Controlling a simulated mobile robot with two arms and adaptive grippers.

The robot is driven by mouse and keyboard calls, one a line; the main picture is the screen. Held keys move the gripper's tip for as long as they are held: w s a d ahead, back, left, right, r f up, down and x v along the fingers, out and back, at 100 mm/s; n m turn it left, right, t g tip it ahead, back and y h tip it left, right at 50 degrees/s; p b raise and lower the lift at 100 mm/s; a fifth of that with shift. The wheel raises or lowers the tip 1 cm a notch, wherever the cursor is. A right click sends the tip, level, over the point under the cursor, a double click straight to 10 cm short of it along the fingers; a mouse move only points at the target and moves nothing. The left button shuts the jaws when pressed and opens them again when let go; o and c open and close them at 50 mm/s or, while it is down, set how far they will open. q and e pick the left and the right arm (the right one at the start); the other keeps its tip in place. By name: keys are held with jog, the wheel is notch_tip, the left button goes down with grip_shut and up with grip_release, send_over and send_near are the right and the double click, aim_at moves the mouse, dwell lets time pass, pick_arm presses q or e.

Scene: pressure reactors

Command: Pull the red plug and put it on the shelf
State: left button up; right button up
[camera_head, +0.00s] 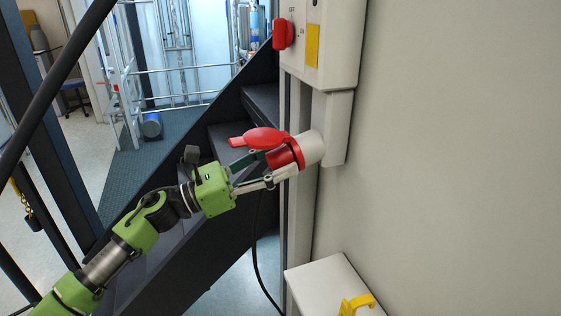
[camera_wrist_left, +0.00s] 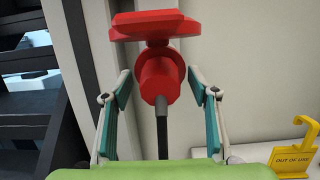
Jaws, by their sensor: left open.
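The red plug (camera_head: 279,158) sits in the white socket (camera_head: 311,148) on the wall, with the socket's red lid (camera_head: 264,138) raised above it. In the left wrist view the plug (camera_wrist_left: 160,76) faces me, and a black cable leads from its end toward me. My left gripper (camera_head: 278,166) is open, with one finger on each side of the plug; in the left wrist view gaps show between the fingers (camera_wrist_left: 160,85) and the plug. A white shelf (camera_head: 318,270) stands low against the wall below the socket. My right gripper is not in view.
A yellow "out of use" tag (camera_head: 357,304) stands on the shelf, and also shows in the left wrist view (camera_wrist_left: 293,155). A grey wall box with a red switch (camera_head: 283,34) is above the socket. Dark stairs (camera_head: 215,235) lie behind my left arm.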

aim_at(269, 164)
pick_arm(q)
jog(key=shift+c, duration=0.3)
jog(key=c, duration=1.4)
jog(key=shift+a+f, duration=0.1)
jog(key=shift+a, duration=0.2)
jog(key=shift+c, duration=0.2)
jog(key=shift+b+v, duration=2.05)
jog(key=shift+v, duration=0.65)
jog(key=shift+s, duration=0.1)
